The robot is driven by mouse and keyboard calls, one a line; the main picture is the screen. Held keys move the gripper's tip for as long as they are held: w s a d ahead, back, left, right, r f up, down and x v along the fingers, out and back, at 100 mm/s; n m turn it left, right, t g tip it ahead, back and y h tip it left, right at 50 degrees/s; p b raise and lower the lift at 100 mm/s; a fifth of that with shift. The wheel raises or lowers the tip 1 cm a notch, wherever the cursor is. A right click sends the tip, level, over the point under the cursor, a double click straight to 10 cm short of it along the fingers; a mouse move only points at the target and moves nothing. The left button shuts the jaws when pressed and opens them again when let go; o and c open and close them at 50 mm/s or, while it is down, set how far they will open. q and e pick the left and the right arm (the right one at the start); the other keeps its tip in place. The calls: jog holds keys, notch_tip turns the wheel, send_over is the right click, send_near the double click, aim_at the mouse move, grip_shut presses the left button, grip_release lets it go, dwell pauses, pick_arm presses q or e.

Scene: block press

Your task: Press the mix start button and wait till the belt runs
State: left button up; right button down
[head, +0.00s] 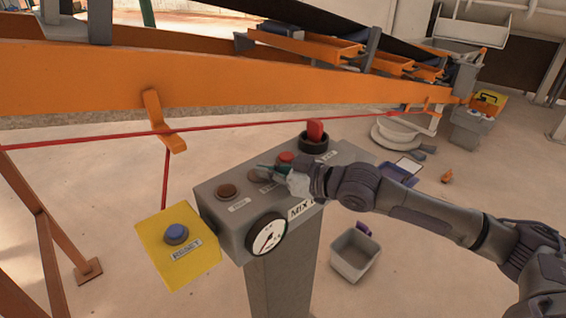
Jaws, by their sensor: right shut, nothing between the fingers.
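The grey control box (215,203) stands on a pedestal in the middle of the head view, with a "MIX" label on its front that my arm partly covers. On its top are a dark brown button (227,190) at the left and a red button (286,157) further back. Another brownish button (253,175) sits between them, and the label beside it is partly hidden. My right gripper (264,168) is shut and empty over the box top, its tips close to this middle button. I cannot tell whether they touch it. My left gripper is out of view.
A red knob (316,131) rises at the box's back corner. A round gauge (267,238) and a yellow box with a blue button (176,233) are at the front and left. An orange conveyor frame (80,80) and red cord run behind. A grey bin (354,256) stands right.

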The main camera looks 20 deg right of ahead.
notch_tip(320, 180, up, 4)
jog(key=p, duration=0.3)
jog(key=shift+f+p, duration=0.25)
jog(key=shift+p, duration=0.15)
pick_arm(q)
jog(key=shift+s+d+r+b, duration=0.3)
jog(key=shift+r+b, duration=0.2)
jog(key=shift+b, duration=1.15)
pick_arm(e)
jog(key=v, duration=1)
jog(key=shift+r, duration=0.25)
